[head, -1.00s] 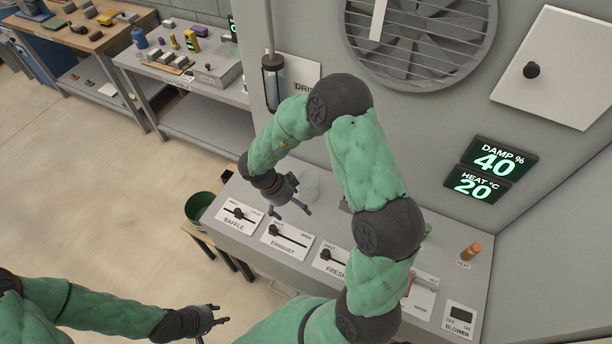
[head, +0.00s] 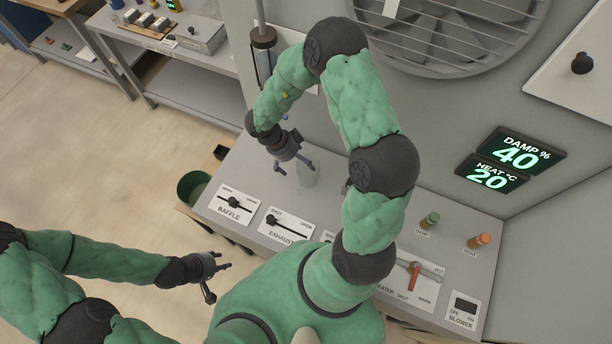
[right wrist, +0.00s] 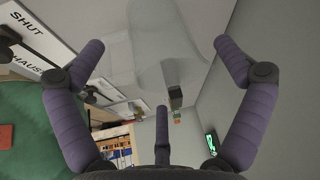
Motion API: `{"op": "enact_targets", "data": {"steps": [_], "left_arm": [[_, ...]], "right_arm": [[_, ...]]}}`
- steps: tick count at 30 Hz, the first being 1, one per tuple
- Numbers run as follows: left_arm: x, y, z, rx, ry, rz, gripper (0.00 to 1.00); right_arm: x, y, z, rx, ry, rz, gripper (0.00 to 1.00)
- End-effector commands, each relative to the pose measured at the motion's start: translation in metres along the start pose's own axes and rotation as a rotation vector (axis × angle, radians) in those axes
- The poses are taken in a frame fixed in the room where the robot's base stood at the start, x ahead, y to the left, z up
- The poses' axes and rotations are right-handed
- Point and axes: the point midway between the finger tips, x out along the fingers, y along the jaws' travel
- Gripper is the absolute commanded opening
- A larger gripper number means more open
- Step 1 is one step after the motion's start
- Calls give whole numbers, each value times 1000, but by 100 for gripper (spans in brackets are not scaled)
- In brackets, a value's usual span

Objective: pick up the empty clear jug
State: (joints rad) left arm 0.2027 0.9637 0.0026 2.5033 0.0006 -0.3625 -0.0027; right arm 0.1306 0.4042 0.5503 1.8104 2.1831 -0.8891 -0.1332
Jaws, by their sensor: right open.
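The clear jug (head: 309,176) stands on the grey bench top, faint and see-through, with nothing visible inside it. My right gripper (head: 293,166) is open and empty beside it, on its left in the head view. In the right wrist view the jug (right wrist: 166,45) shows beyond and between the spread purple fingers (right wrist: 160,72), apart from them. My left gripper (head: 219,280) is open and empty, low over the floor in front of the bench.
The bench front carries a baffle slider (head: 233,203), an exhaust slider (head: 280,222) and a red-handled heater lever (head: 413,275). A green bucket (head: 192,187) stands left of the bench. A wall with a fan (head: 455,35) rises behind. The floor at left is clear.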

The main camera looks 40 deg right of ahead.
Motion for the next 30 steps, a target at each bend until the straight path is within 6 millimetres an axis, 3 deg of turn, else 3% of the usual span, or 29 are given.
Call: {"op": "enact_targets", "data": {"steps": [12,22,28,30], "left_arm": [[7,-2,0,0,0,0,40],[7,-2,0,0,0,0,40],[7,-2,0,0,0,0,40],[7,-2,0,0,0,0,40]], "right_arm": [[47,1,-5,1,-1,0,100],[52,1,-5,0,-1,-1,100],[52,1,-5,-1,-1,-1,44],[52,2,-5,-1,-1,0,44]]}}
